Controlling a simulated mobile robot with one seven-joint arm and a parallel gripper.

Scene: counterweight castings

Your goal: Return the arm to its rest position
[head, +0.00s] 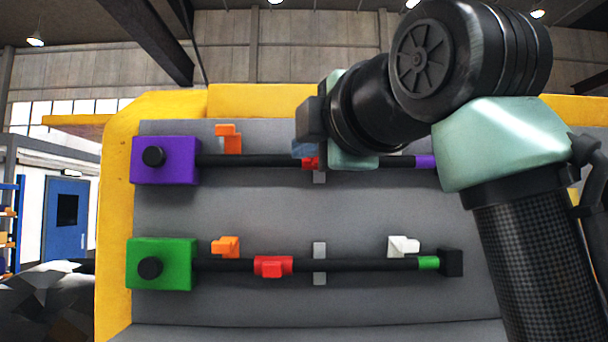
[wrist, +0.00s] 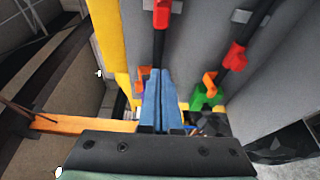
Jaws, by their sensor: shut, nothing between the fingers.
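My arm reaches in from the right in the head view and bends in front of the grey panel (head: 220,215). My gripper (head: 302,149) is partly hidden there by my own wrist. It is near the upper rod (head: 250,160), close to a red slider (head: 309,163); I cannot tell whether they touch. In the wrist view the two blue fingers of my gripper (wrist: 160,72) lie side by side, shut and empty. The upper red slider also shows in the wrist view (wrist: 162,13), beyond the fingertips.
A purple block (head: 165,160) ends the upper rod; a green block (head: 160,264) ends the lower rod (head: 350,265), which carries another red slider (head: 272,266). Orange hooks (head: 228,138) and a white hook (head: 403,246) stick out. A yellow frame (head: 118,220) borders the panel.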

